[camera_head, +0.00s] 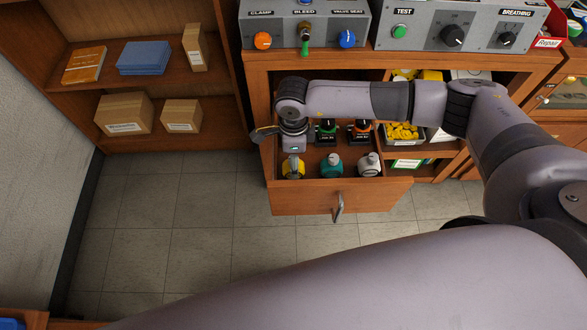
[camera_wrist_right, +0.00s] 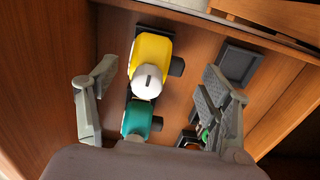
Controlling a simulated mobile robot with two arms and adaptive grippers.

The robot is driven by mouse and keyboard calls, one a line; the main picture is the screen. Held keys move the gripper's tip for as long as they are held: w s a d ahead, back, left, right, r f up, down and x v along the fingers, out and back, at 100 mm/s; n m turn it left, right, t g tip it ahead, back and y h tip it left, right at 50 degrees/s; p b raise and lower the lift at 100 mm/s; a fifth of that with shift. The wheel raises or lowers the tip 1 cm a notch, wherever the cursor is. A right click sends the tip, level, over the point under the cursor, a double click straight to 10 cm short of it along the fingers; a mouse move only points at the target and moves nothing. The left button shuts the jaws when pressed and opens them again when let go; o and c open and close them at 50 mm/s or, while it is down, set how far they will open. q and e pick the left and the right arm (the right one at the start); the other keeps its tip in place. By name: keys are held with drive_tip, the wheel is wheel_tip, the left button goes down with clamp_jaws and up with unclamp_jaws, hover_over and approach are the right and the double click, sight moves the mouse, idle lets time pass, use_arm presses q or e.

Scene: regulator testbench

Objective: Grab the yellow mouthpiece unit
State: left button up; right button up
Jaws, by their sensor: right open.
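The yellow mouthpiece unit (camera_head: 293,172) stands at the left of the front row in the open drawer. In the right wrist view the yellow unit (camera_wrist_right: 153,50) has a yellow body and a white round part on it. My right gripper (camera_head: 293,150) is over the left side of the drawer, directly at the yellow unit. In the wrist view the right gripper (camera_wrist_right: 157,75) is open, with one finger on each side of the yellow unit and a gap to both. My left gripper is not in view.
The teal unit also shows in the wrist view (camera_wrist_right: 138,118). Black-based units (camera_head: 326,132) stand behind. The drawer's side wall is close on the left.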

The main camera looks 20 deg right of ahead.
wheel_tip(320, 180, down, 3)
drive_tip(key=shift+s+r, duration=0.1)
drive_tip(key=shift+r, duration=0.1)
drive_tip(key=shift+f, duration=0.35)
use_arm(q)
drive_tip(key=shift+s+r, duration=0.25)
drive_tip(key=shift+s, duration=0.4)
use_arm(e)
drive_tip(key=c, duration=1.4)
drive_tip(key=shift+r, duration=0.1)
drive_tip(key=shift+c, duration=0.2)
